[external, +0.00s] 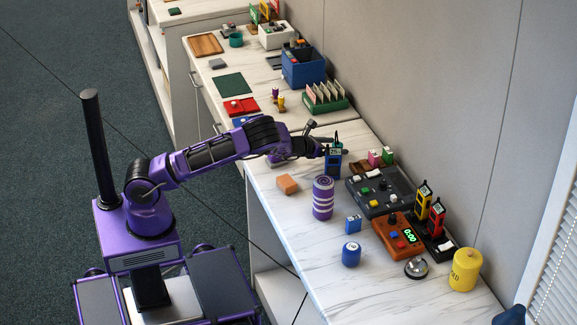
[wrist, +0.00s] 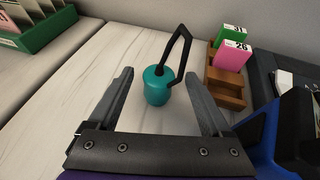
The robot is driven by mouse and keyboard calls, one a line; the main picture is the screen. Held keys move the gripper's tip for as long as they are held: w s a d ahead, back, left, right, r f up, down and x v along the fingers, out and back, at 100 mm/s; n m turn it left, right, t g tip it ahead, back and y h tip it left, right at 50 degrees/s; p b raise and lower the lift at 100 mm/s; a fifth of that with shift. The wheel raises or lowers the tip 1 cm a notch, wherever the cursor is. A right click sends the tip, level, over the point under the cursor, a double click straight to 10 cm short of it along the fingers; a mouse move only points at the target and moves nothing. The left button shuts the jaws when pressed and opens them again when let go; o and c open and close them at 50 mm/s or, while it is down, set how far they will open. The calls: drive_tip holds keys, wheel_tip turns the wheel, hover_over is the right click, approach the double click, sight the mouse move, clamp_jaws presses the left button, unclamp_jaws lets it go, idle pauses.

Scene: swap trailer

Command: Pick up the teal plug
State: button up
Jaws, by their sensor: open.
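The teal plug (wrist: 158,90) stands on the marble counter in the wrist view. It is a small rounded teal body with a black angled loop on top, leaning up to the right. My gripper (wrist: 159,76) is open, with one finger on each side of the plug and a visible gap on both sides. The fingers appear not to touch it. In the external view my gripper (external: 316,148) is low over the counter, and the plug is hard to make out there behind the gripper and a blue radio.
The blue radio (external: 333,162) stands close by my gripper, at the right edge of the wrist view (wrist: 270,135). A wooden rack (wrist: 225,85) holds pink and green tags. A purple striped cylinder (external: 323,198) and orange block (external: 288,184) are nearer. A green card holder (wrist: 38,25) is left.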

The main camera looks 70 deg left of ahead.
drive_tip(key=x, duration=0.5)
drive_tip(key=shift+s+f, duration=0.15)
clamp_jaws()
